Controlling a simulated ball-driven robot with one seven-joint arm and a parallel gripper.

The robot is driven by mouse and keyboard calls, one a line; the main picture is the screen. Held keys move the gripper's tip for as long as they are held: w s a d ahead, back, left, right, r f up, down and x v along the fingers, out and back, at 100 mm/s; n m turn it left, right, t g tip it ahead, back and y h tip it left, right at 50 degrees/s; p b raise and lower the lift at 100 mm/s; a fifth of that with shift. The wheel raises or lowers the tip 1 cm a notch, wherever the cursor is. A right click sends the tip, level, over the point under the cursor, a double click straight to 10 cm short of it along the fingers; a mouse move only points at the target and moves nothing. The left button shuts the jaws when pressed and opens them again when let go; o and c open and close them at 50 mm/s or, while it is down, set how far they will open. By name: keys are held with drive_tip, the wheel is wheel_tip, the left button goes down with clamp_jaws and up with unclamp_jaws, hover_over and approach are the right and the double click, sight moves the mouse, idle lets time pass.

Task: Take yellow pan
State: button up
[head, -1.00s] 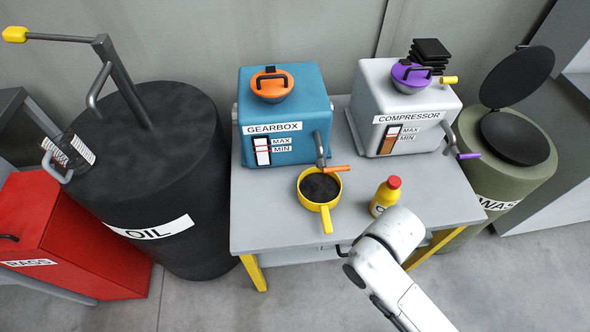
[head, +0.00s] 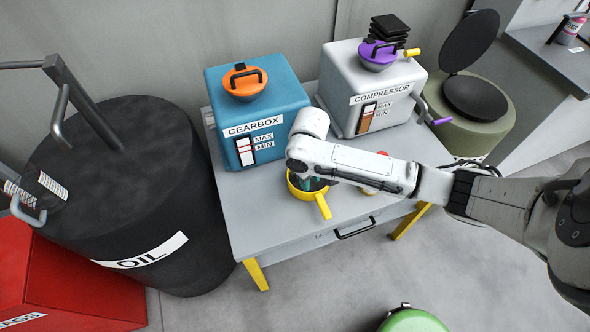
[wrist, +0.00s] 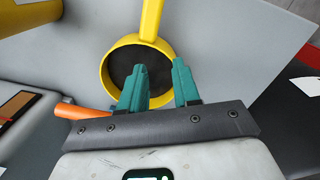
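The yellow pan (head: 307,190) stands on the grey table in front of the blue gearbox, with dark contents inside. Its handle points toward the table's front edge. In the head view my arm hides most of the gripper and part of the pan.
The gearbox (head: 258,110) and the compressor (head: 372,88) stand at the table's back. An orange lever (wrist: 80,111) is close beside my gripper. A red-capped bottle is mostly hidden behind my arm. The black oil barrel (head: 140,215) is left of the table (head: 262,232).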

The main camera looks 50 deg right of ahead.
sight(295, 196)
drive_tip(key=w, duration=0.1)
drive_tip(key=w+r, duration=0.1)
drive_tip(key=w+a, duration=0.1)
drive_tip(key=w, duration=0.1)
drive_tip(key=shift+r, duration=0.2)
drive_tip(key=shift+w+f, duration=0.1)
drive_tip(key=shift+w, duration=0.05)
wheel_tip(295, 196, down, 10)
drive_tip(key=shift+f, duration=0.25)
drive_tip(key=shift+c, duration=0.4)
clamp_jaws()
